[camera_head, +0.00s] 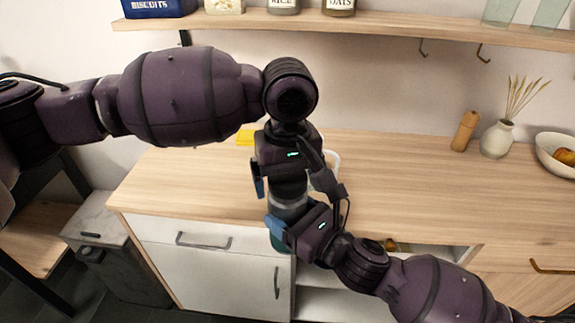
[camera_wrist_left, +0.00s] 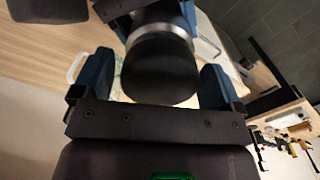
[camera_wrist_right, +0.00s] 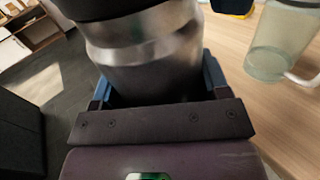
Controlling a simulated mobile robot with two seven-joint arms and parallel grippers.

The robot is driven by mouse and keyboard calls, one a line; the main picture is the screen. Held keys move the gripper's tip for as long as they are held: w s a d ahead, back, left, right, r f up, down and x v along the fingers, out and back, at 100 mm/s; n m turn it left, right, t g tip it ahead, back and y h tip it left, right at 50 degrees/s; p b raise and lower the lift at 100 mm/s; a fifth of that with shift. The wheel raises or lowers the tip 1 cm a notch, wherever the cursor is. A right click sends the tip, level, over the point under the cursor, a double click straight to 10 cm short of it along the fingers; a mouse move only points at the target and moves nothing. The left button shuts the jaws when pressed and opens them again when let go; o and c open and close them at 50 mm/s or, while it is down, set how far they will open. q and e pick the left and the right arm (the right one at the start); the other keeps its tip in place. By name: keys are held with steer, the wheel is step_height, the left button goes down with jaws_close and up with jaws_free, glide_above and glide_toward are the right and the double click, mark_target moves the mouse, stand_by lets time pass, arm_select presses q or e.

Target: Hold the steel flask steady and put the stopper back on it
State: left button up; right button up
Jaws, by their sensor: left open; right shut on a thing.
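The steel flask (camera_head: 287,202) is upright near the counter's front edge. It shows larger in the right wrist view (camera_wrist_right: 145,60). My right gripper (camera_wrist_right: 158,78) is shut on the flask's steel body. The black stopper (camera_wrist_left: 160,65) sits at the flask's top, close against its steel rim; I see no gap. My left gripper (camera_wrist_left: 155,80) is open, with its blue fingers on either side of the stopper and visible space beside it. In the head view, the left gripper is above the right one and hides most of the stopper.
A translucent green mug (camera_wrist_right: 275,45) with a white handle stands close beside the flask. A yellow item (camera_head: 245,137) lies behind my left gripper. A pepper mill (camera_head: 465,131), a vase (camera_head: 497,139) and a bowl (camera_head: 556,155) stand far right. The counter's middle (camera_head: 400,180) is clear.

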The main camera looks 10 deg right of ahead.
arm_select(q)
steer(key=shift+f, duration=0.1)
steer(key=c, duration=0.9)
steer(key=m, duration=0.5)
steer(key=shift+m, duration=0.3)
steer(key=shift+c, duration=0.2)
steer(key=m, duration=1.9)
steer(key=shift+m, duration=0.3)
steer(key=o, duration=1.1)
